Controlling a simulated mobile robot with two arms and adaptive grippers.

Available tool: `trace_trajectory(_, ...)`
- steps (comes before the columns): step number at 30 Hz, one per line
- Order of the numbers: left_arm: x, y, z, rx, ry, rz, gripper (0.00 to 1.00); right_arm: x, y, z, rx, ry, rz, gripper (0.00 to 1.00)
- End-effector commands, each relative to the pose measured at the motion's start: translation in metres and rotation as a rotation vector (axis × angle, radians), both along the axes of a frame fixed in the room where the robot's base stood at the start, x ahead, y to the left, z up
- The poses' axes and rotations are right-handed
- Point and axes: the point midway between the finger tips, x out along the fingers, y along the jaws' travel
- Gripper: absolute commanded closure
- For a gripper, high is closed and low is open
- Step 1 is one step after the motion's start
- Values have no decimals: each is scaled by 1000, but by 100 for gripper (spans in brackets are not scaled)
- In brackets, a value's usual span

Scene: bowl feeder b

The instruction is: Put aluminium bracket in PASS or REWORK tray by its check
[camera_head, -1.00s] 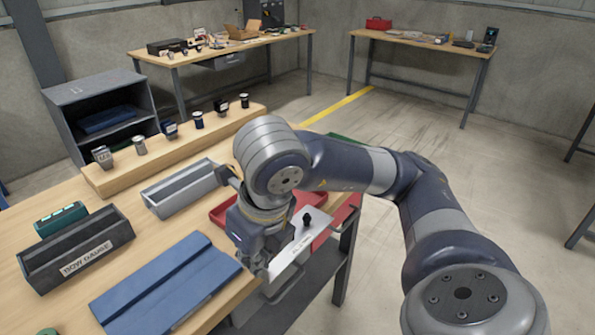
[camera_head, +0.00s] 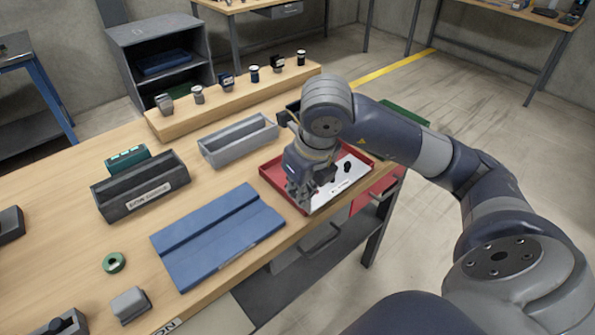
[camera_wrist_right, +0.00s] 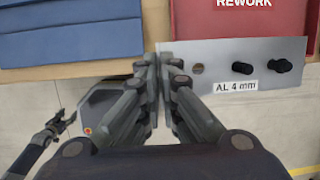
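The aluminium bracket is a flat pale plate (camera_wrist_right: 215,60) with a hole, two black knobs and an "AL 4 mm" label; it also shows in the head view (camera_head: 352,172). My right gripper (camera_wrist_right: 161,65) is shut on its left end in the wrist view. The plate is held over the near edge of the red REWORK tray (camera_wrist_right: 190,20), which shows in the head view (camera_head: 270,174) partly hidden by the gripper. A green tray-like thing (camera_head: 408,113) lies behind my right arm; no PASS lettering is readable. A dark gripper (camera_wrist_right: 48,135), apparently my left, shows small at the wrist view's left.
A blue grooved block (camera_head: 215,235), a dark labelled box (camera_head: 140,195) and a grey trough (camera_head: 238,140) stand on the bench left of the gripper. A wooden rail (camera_head: 235,105) with several small parts runs behind. A green ring (camera_head: 114,262) lies near the front.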

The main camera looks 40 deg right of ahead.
Motion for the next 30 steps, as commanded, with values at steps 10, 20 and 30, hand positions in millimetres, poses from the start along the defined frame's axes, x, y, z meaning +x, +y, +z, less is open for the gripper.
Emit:
trace_trajectory(10,0,-1,20,-1,0,0,47,61,-39,-4,2,-1,-3,100)
trace_trajectory(20,0,-1,28,-1,0,0,47,71,-46,-23,-1,3,1,100)
trace_trajectory(30,0,-1,32,-1,0,0,47,72,-46,-43,0,-2,1,100)
